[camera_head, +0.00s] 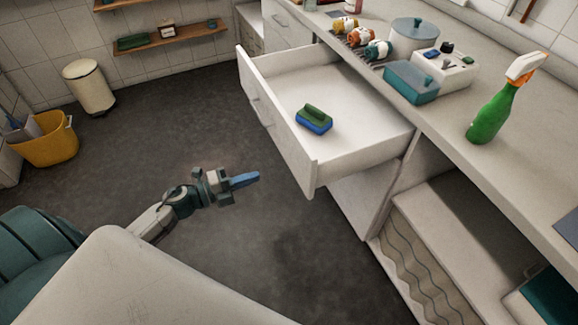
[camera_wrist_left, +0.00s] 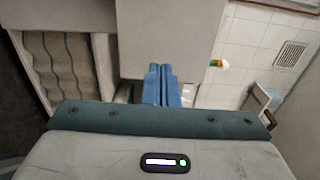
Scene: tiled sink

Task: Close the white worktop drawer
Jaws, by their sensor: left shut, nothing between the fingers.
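The white worktop drawer (camera_head: 273,128) stands pulled well out from under the counter in the head view. A green and blue sponge (camera_head: 314,119) lies on its floor. My left gripper (camera_head: 246,179) is shut and empty, its blue fingers pointing at the drawer front from the left. It appears apart from the drawer, with dark floor visible between them. In the left wrist view the shut blue fingers (camera_wrist_left: 160,84) lie in front of a plain pale panel, probably the drawer front. My right gripper is not in view.
The worktop (camera_head: 460,160) holds a green spray bottle (camera_head: 494,112), a teal box (camera_head: 411,82), a pot (camera_head: 414,33) and several small jars. An open shelf space (camera_head: 470,250) lies below. A yellow bucket (camera_head: 48,143) and a cream bin (camera_head: 89,87) stand far left. The floor before the drawer is clear.

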